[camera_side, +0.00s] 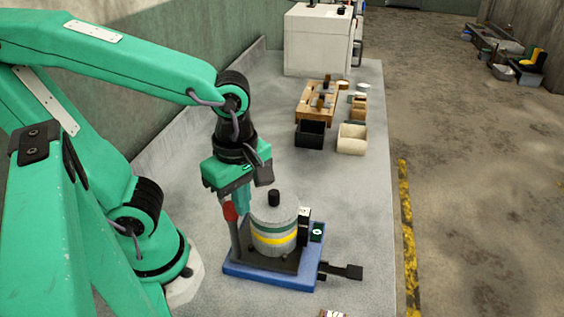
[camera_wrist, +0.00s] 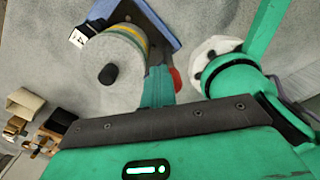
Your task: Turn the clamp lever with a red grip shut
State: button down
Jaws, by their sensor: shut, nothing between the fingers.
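The clamp lever's red grip (camera_side: 229,211) tops a grey upright bar at the left of a blue base (camera_side: 266,278). A grey cylindrical pot (camera_side: 273,223) with green and yellow bands and a black knob stands on the base. My gripper (camera_side: 243,206) is shut and empty, pointing down between the red grip and the pot. In the wrist view, the green fingers (camera_wrist: 158,88) are beside the red grip (camera_wrist: 176,79), which they partly hide. I cannot tell whether they touch it. The pot (camera_wrist: 110,65) is on the fingers' other side.
A black handle (camera_side: 342,271) juts from the base's right side. A black bin (camera_side: 310,133), a cream bin (camera_side: 352,139) and a wooden rack (camera_side: 318,103) stand farther back. A white cabinet (camera_side: 317,42) is at the far end.

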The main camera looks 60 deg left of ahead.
jog(key=shift+s+d, duration=0.25)
jog(key=shift+s, duration=0.85)
dwell(0.6)
jog(key=shift+d, duration=0.4)
jog(key=shift+r, duration=0.15)
jog(key=shift+r, duration=2.85)
